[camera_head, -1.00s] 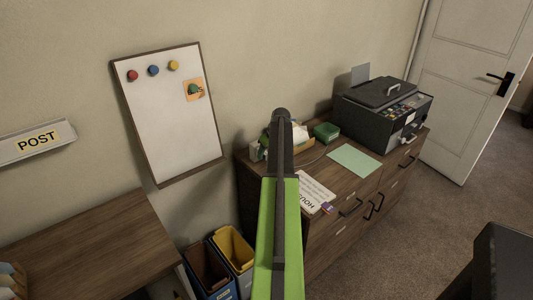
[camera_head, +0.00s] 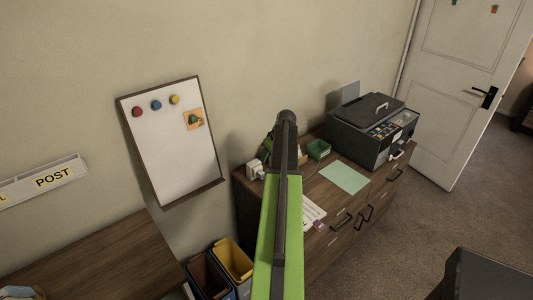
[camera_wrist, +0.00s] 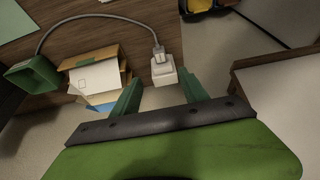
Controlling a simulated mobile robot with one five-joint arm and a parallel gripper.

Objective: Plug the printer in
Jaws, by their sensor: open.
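The black printer (camera_head: 372,128) stands at the right end of the wooden cabinet in the head view. A white plug-like block (camera_head: 255,170) is at the cabinet's left end by the wall. In the wrist view this white block (camera_wrist: 164,73) has a grey cable (camera_wrist: 85,18) running into its grey end. I cannot tell whether it is one plug or a plug in a socket. My gripper (camera_wrist: 160,78) is open, its two green fingers spread on either side of the block in the picture, with no contact visible.
A green tray (camera_wrist: 35,74) and an open cardboard holder with papers (camera_wrist: 92,75) are beside the block. A green sheet (camera_head: 344,177) lies before the printer. Blue and yellow bins (camera_head: 232,260) stand left of the cabinet. A whiteboard (camera_head: 172,145) hangs above.

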